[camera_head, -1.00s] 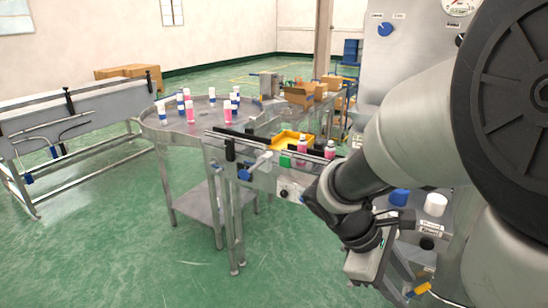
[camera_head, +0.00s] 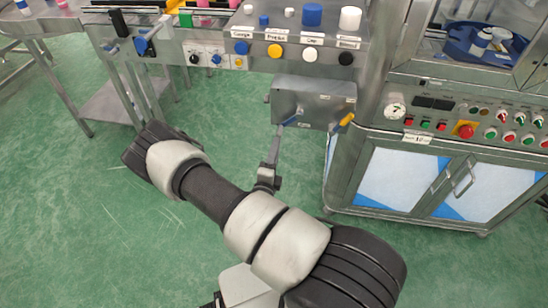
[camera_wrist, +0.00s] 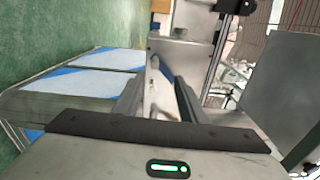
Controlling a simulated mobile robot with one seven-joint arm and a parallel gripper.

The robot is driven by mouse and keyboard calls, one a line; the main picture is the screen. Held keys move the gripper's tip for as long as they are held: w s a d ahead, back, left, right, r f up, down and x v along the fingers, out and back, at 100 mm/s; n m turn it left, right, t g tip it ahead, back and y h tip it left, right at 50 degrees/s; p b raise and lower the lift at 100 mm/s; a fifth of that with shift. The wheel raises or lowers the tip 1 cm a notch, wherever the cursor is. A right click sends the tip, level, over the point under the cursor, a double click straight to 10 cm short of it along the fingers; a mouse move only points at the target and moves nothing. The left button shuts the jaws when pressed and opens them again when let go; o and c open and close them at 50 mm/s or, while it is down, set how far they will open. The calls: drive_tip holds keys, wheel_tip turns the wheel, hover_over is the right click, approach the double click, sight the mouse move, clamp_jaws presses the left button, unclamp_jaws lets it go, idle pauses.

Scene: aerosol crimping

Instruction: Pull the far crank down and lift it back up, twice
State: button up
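A grey metal box (camera_head: 312,97) hangs below the control panel in the head view. It carries a blue-handled crank (camera_head: 291,119) on its left and a yellow-handled crank (camera_head: 346,120) on its right. Which one the task calls far is not clear to me.
The panel (camera_head: 310,58) above has several coloured buttons. A cabinet (camera_head: 400,180) with white-and-blue doors stands to the right. A metal table (camera_head: 110,105) stands at the left. The green floor (camera_head: 90,220) is clear at the lower left.

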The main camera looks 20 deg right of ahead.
sight(279, 135)
drive_tip(key=shift+n+y, duration=0.3)
drive_tip(key=shift+n, duration=0.1)
drive_tip(key=shift+f+b+x, duration=0.15)
drive_tip(key=shift+b+x, duration=0.25)
drive_tip(key=shift+x, duration=1.05)
drive_tip(key=shift+f+b+x, duration=0.15)
drive_tip(key=shift+b+x, duration=0.2)
drive_tip(key=shift+x, duration=1.1)
drive_tip(key=shift+f+b+x, duration=0.15)
drive_tip(key=shift+b+x, duration=0.25)
drive_tip(key=shift+x, duration=1.1)
drive_tip(key=shift+a, duration=0.1)
clamp_jaws()
drive_tip(key=shift+w+a+r+p, duration=0.25)
drive_tip(key=shift+r+p, duration=0.15)
drive_tip(key=shift+r, duration=0.15)
drive_tip(key=shift+w+a+r+p, duration=0.15)
drive_tip(key=shift+a+r+p, duration=0.2)
drive_tip(key=shift+r, duration=0.25)
drive_tip(key=shift+w+a+r+p, duration=0.2)
drive_tip(key=shift+r+p, duration=0.25)
drive_tip(key=shift+r, duration=0.1)
